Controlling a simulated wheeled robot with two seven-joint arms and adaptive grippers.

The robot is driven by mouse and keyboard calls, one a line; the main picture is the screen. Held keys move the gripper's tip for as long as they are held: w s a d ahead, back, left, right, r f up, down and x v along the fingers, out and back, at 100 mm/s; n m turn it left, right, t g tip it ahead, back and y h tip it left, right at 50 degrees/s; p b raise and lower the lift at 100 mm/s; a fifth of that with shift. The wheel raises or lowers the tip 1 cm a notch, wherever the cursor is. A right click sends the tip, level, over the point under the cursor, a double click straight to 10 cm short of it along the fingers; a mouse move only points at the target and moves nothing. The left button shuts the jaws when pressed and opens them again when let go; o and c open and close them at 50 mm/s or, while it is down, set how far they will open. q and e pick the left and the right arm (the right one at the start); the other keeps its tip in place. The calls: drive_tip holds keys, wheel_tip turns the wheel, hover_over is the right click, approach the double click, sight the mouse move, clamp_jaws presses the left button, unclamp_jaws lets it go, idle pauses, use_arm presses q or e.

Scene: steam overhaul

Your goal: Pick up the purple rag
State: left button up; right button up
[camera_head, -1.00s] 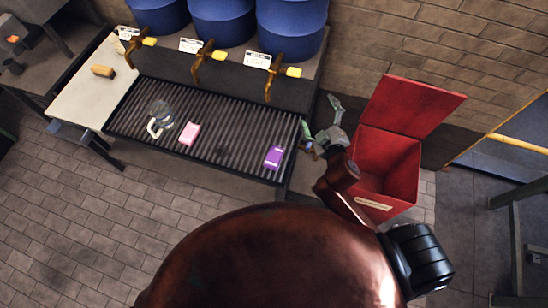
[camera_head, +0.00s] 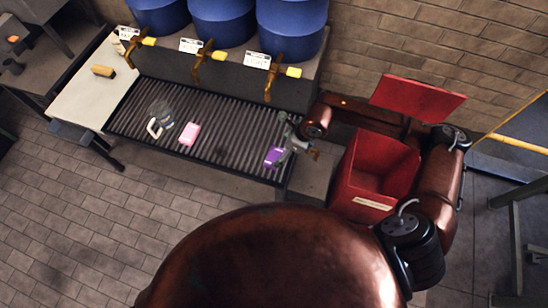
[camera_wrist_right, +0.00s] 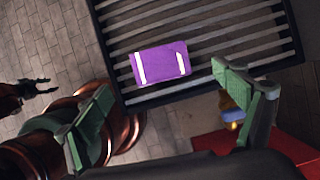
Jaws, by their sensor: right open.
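The purple rag (camera_head: 272,157) lies near the right end of the dark slatted rack, partly hidden by my right gripper in the head view. In the right wrist view it is a flat purple block (camera_wrist_right: 160,63) with two white stripes, resting across the slats. My right gripper (camera_head: 287,138) is over the rack's right end, beside the rag. In its wrist view the green fingers (camera_wrist_right: 163,84) are wide apart and empty, with the rag beyond and between them. At that view's left edge, what looks like my left gripper (camera_wrist_right: 38,87) has its dark fingers apart, away from the rack.
A pink block (camera_head: 189,133) and a pale ring-like item (camera_head: 155,127) lie on the rack (camera_head: 225,150). Brown taps (camera_head: 268,82) under blue barrels (camera_head: 291,28) overhang its back. A red bin (camera_head: 350,190) with a raised lid stands to the right. A yellow-brown block (camera_head: 103,71) sits on the left counter.

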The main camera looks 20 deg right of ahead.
sight(275, 156)
drive_tip(key=x, duration=0.7)
drive_tip(key=shift+s+f, duration=0.1)
drive_tip(key=shift+f, duration=0.2)
drive_tip(key=shift+c, duration=0.4)
drive_tip(key=c, duration=1.2)
